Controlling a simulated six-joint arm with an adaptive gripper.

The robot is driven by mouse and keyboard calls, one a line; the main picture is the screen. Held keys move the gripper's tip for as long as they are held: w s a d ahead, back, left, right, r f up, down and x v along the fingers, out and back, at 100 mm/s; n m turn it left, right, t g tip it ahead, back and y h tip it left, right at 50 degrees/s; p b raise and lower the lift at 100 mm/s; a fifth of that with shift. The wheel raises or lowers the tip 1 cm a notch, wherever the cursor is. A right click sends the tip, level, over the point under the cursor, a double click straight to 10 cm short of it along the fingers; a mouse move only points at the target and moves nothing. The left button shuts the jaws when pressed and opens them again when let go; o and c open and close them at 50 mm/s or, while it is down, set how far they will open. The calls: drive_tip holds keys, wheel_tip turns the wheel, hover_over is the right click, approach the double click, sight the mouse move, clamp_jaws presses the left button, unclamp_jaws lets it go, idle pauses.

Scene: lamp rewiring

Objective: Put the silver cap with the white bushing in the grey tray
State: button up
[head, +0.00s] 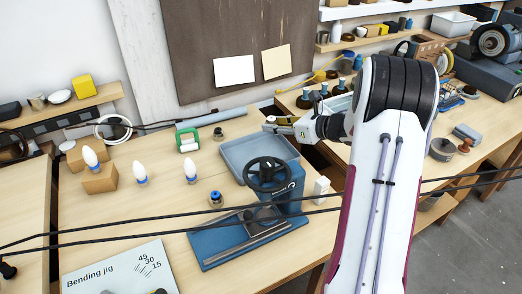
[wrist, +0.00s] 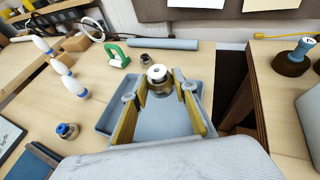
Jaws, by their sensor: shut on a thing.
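The silver cap with the white bushing (wrist: 158,76) is between the fingertips of my gripper (wrist: 158,90) in the wrist view. My gripper is shut on it and holds it above the far part of the grey tray. The grey tray (wrist: 106,119) lies below the fingers, and its visible floor is empty. In the head view my gripper (head: 273,125) reaches in from the right over the tray's far edge. The tray (head: 236,153) stands on the wooden bench, with its near part hidden behind the handwheel. The cap is too small there to make out clearly.
A dark cap (head: 218,133) stands beyond the tray's left side, beside a green-framed item (head: 188,141). A cap with a blue bushing (head: 216,198) stands nearer. The blue jig with a black handwheel (head: 267,174) stands close in front of the tray. Several white bulbs stand left.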

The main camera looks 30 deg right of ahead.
hover_over(274, 155)
drive_tip(key=shift+f, duration=3.1)
drive_tip(key=shift+f, duration=1.9)
drive_tip(key=shift+f, duration=0.15)
drive_tip(key=o, duration=0.9)
